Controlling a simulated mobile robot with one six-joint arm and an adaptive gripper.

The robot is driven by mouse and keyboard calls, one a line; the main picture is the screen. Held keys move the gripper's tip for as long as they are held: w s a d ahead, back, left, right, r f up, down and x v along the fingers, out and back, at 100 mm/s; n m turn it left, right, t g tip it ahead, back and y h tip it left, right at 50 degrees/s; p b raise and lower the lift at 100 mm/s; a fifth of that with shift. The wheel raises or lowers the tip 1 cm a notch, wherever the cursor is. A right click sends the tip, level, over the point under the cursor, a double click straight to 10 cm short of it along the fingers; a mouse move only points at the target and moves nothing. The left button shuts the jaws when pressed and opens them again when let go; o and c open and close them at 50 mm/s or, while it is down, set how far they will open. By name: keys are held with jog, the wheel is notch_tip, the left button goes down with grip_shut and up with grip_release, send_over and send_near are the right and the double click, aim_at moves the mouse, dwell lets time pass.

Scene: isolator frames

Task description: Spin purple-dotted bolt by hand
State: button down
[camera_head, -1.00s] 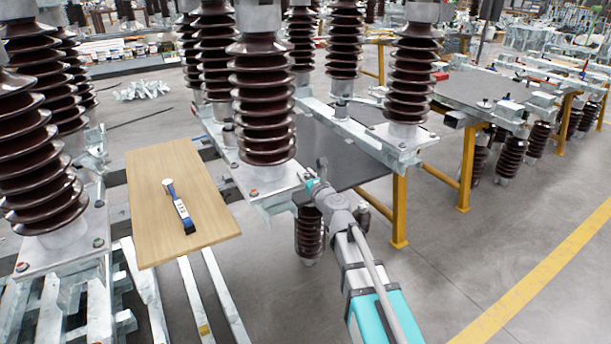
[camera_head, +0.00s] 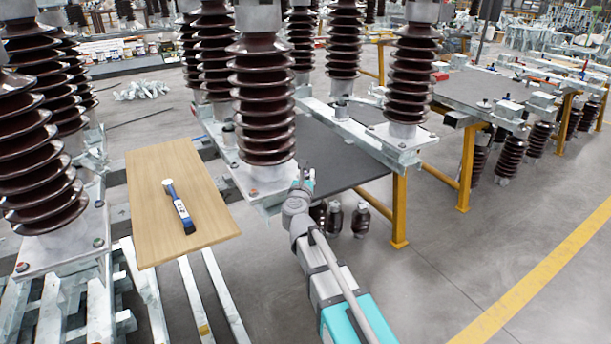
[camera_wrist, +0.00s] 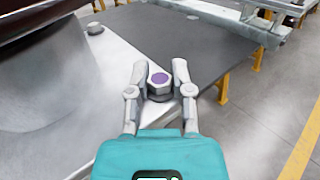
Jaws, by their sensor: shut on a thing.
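The purple-dotted bolt (camera_wrist: 159,82) shows in the wrist view, a hex head with a purple dot on top, at the corner of a metal base plate (camera_wrist: 75,85). My gripper (camera_wrist: 160,76) has one finger on each side of the bolt head and is shut on it. In the head view my gripper (camera_head: 305,172) is at the front right corner of the base plate under the middle brown insulator (camera_head: 262,100). The bolt is too small or hidden to make out in the head view.
A wooden board (camera_head: 150,215) with a blue-and-white tool (camera_head: 179,206) on it lies to the left. Another bolt (camera_wrist: 95,28) sits farther back on the plate. A dark grey tabletop (camera_head: 345,160) lies behind my gripper. Brown insulators stand close around. Open floor lies to the right.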

dwell(0.4)
jog(key=shift+c, duration=2.4)
grip_release()
jog(key=s+a, duration=0.1)
jog(key=s, duration=1.1)
